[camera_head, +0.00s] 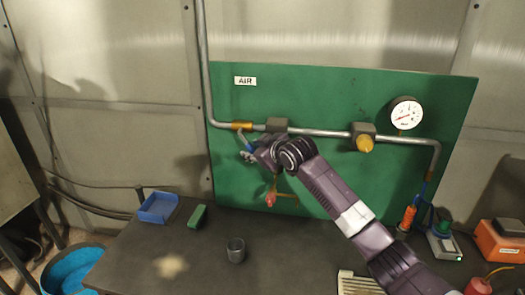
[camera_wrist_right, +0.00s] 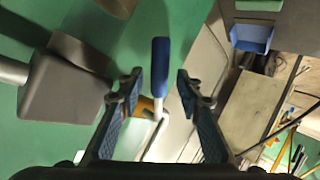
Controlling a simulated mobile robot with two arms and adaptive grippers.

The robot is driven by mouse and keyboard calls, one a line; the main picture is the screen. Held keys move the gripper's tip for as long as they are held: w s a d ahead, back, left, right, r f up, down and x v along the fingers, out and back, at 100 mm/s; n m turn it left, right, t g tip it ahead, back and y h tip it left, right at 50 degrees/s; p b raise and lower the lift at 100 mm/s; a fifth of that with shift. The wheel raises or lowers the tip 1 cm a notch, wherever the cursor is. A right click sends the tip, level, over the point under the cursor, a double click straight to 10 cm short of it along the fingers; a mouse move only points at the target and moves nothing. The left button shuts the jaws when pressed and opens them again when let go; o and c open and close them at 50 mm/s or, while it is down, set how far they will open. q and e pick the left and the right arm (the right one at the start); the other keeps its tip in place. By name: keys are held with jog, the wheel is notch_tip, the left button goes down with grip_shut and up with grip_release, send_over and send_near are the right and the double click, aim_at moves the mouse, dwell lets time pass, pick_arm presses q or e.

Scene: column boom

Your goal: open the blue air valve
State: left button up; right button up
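The blue valve handle (camera_wrist_right: 160,65) shows in the right wrist view as a blue grip on a pale metal stem, with a brass part (camera_wrist_right: 146,105) behind it. My right gripper (camera_wrist_right: 158,88) is open, with one finger on each side of the handle and stem; gaps show on both sides. In the head view the right gripper (camera_head: 249,155) is at the left part of the pipe, just below the brass valve body (camera_head: 241,125). The gripper partly covers the handle there. An AIR label (camera_head: 245,81) is above. My left gripper is not in view.
A grey pipe block (camera_wrist_right: 65,92) is close beside the right gripper. The green board (camera_head: 315,95) carries a gauge (camera_head: 405,113), a yellow knob (camera_head: 365,143) and a red-handled part (camera_head: 271,199). The bench holds a blue tray (camera_head: 158,207), a green block (camera_head: 197,217) and a dark cup (camera_head: 236,250).

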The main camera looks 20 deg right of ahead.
jog(key=a+v, duration=0.1)
jog(key=v, duration=0.9)
jog(key=shift+s+d, duration=0.2)
jog(key=shift+d, duration=0.35)
jog(key=shift+r, duration=0.1)
